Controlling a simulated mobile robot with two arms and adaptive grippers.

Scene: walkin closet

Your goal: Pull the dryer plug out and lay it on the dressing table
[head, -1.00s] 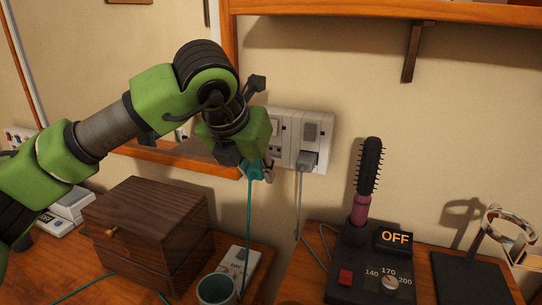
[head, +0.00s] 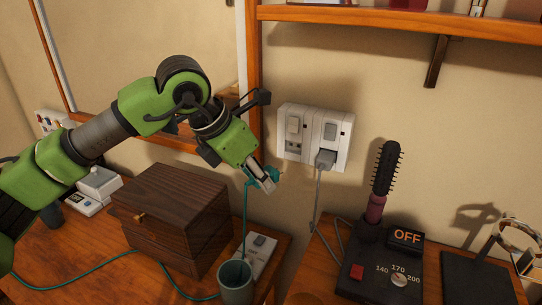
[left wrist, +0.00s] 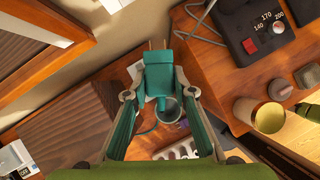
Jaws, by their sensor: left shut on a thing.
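My left gripper (head: 262,180) is shut on the teal plug (head: 268,173) in front of the wall, below and left of the white double socket (head: 292,128). The left wrist view shows the teal plug (left wrist: 158,78) between the two fingers, its pins pointing away from me. The plug is apart from the socket, whose left outlet is empty. A teal cord (head: 246,215) hangs from the plug and runs left across the dressing table (head: 70,262). A grey plug (head: 325,158) sits in the right outlet.
A dark wooden box (head: 175,212) stands on the table under my arm. A teal cup (head: 235,280) and a white-grey strip (head: 262,252) are below the plug. A hot brush (head: 385,170) stands on its black base (head: 365,275), marked OFF, at right.

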